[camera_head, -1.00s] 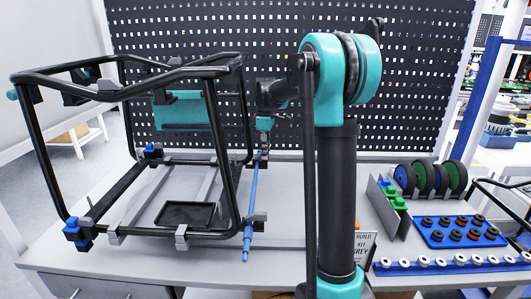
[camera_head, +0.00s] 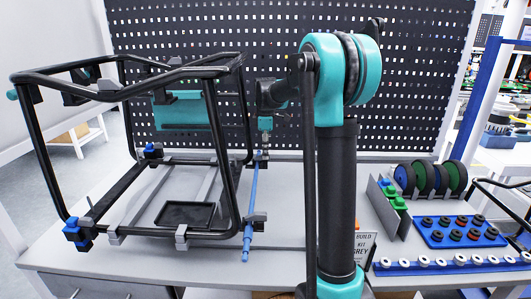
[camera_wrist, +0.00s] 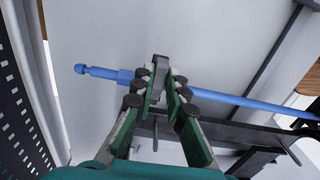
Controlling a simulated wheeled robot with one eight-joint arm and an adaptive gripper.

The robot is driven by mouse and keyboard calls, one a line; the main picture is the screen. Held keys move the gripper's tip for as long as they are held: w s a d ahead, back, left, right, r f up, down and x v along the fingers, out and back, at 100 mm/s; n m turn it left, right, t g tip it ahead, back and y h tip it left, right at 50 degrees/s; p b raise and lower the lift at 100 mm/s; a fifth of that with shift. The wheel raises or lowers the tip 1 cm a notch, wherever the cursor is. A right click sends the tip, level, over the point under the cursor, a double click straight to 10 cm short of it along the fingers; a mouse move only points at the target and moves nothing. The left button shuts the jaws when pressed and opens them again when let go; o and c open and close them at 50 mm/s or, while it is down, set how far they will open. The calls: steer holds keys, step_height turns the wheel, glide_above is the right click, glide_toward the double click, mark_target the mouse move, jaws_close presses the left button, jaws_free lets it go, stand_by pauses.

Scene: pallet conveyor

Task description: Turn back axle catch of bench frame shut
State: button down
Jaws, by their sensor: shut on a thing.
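The black tubular bench frame (camera_head: 222,150) stands on the left of the bench. A blue axle (camera_head: 252,195) runs along its right side; in the wrist view the axle (camera_wrist: 235,97) crosses behind my fingers. My gripper (camera_head: 265,140) points down at the back end of the axle. In the wrist view my gripper (camera_wrist: 160,76) is shut on the grey back axle catch (camera_wrist: 160,63), which shows between the fingertips. The fingers hide the catch's lower part and its seat on the axle. The front axle catch (camera_head: 257,217) sits near the front end.
A black tray (camera_head: 185,214) lies inside the frame. A black pegboard (camera_head: 420,90) rises close behind. On the right are wheels (camera_head: 422,178), a blue parts tray (camera_head: 460,231) and a blue strip of white rings (camera_head: 450,264). My arm stands between them and the frame.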

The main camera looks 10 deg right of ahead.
steer(key=c, duration=1.5)
jaws_free()
steer(key=shift+c, duration=0.2)
step_height(320, 180, up, 12)
